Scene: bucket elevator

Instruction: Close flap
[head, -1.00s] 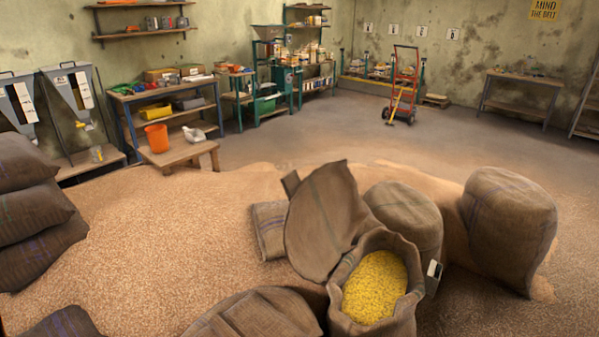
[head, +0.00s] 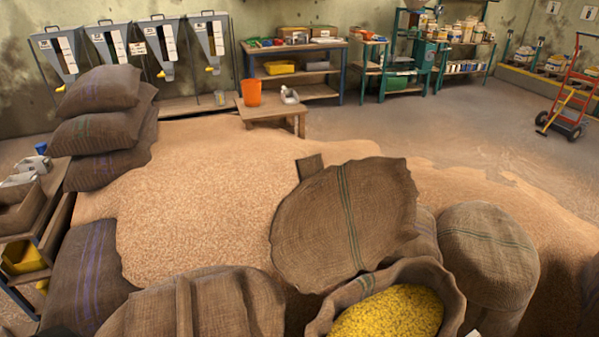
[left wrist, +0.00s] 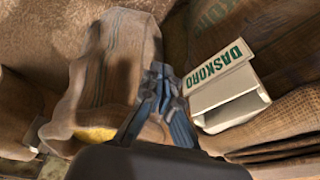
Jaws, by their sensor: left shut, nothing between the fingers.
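An open burlap sack (head: 455,292) full of yellow grain (head: 392,316) stands at the bottom right of the head view. A broad burlap flap (head: 345,222) with green stripes stands raised behind its mouth. An open sack mouth with a bit of yellow (left wrist: 95,133) shows in the left wrist view, beside a tall burlap sheet (left wrist: 112,68). My left gripper (left wrist: 162,84) has blue-grey fingers, shut and empty, in front of the burlap; I cannot tell whether it touches. Neither gripper shows in the head view.
A white open box marked DASKORO (left wrist: 230,90) lies right of my fingers. A full sack (head: 488,255) stands right of the open one. Stacked sacks (head: 105,125) and a side bench (head: 40,225) are at left. Loose grain (head: 200,190) covers the middle floor.

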